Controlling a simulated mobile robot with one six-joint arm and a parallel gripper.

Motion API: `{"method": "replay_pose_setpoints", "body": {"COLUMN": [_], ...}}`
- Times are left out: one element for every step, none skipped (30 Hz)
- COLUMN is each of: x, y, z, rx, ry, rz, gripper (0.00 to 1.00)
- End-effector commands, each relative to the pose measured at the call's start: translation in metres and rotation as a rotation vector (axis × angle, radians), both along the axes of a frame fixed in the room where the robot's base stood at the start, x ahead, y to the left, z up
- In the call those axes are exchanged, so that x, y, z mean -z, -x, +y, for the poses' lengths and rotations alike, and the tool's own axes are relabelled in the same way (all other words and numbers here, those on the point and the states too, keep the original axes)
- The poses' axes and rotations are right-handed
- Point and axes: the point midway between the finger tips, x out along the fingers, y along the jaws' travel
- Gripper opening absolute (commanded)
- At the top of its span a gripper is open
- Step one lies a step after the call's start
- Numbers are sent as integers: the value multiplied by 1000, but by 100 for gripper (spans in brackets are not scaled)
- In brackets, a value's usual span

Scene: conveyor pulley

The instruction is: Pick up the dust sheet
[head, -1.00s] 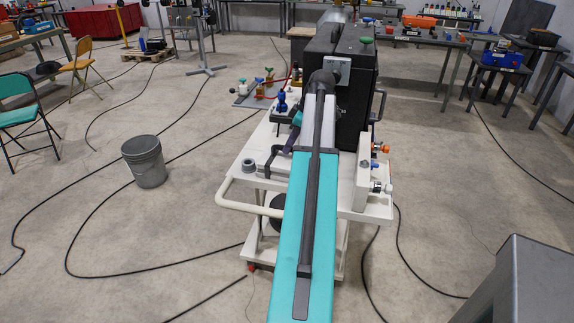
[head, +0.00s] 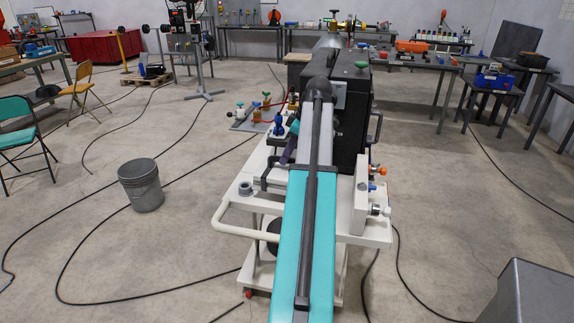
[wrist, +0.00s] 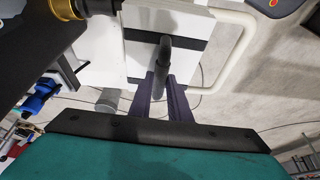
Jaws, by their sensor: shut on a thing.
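I cannot make out anything that is clearly a dust sheet in either view. My gripper (wrist: 163,80) shows in the wrist view as two dark purple fingers rising from behind a teal and black edge. A dark grey curved bar (wrist: 166,52) lies between the fingertips, and the fingers look shut on it. Behind it is a white surface with dark bands. In the head view my teal and dark arm reaches out over a white cart (head: 345,228) and hides part of it. The gripper's grasp is not clear there.
A large black box (head: 352,125) stands at the cart's far end. A grey bucket (head: 141,187) stands on the floor to the left, among black cables. A folding chair (head: 22,145) is farther left. Tables line the back.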

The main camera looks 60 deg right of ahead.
Motion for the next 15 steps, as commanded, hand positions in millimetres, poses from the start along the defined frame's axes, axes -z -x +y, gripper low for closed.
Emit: {"method": "replay_pose_setpoints", "body": {"x": [-7,-12,-17,-21,-24,-28,-32,-35,-39,-41,-43,-46,-47,-49,-50], "y": [-1,-1,-1,-1,-1,-1,-1,-1,-1,-1,-1,-1,0,0,0], "z": [-2,-2,-2,-2,-2,-1,-1,-1,-1,-1,-1,-1,-1,-1,-1], "rx": [0,0,0,0,0,0,0,0,0,-1,-1,1,1,1,1], "ry": [3,3,2,2,2,3,3,2,2,1,1,2,2,2,2], "rz": [-3,-3,-2,-2,-2,-3,-3,-2,-2,-1,-1,-1,-1,-1,-1], "gripper": [0,0,0,0,0,0,0,0,0,0,0,0,0,0,0]}}
